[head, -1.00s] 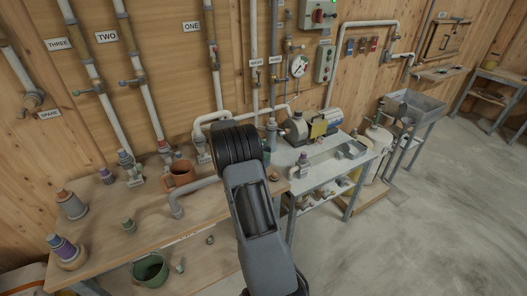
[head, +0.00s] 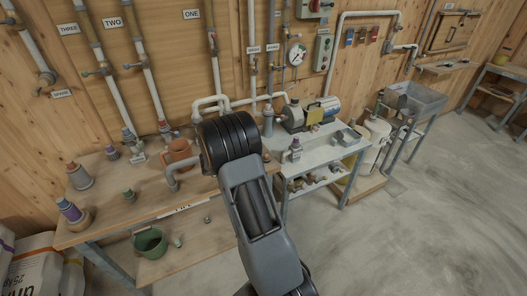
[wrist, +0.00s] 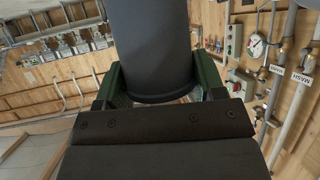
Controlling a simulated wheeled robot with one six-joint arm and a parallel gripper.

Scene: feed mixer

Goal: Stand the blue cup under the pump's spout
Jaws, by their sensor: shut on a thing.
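In the wrist view my gripper (wrist: 155,88) is shut on a dark blue-grey cylinder, which I take for the blue cup (wrist: 152,45). Its wall fills the top middle between the two green fingers, and its far end is out of frame. In the head view my own arm hides the gripper and most or all of the cup. The pump (head: 300,116) stands on the metal bench right of my arm. A grey pipe (head: 171,174) bends down over the wooden bench left of my arm; I cannot tell whether it is the pump's spout.
The wooden bench (head: 120,195) holds an orange-brown pot (head: 181,155) and several capped bottles. A green bucket (head: 150,242) sits below it. Sacks (head: 40,262) stand at the lower left. A sink (head: 415,99) stands at the right. Floor at the right is clear.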

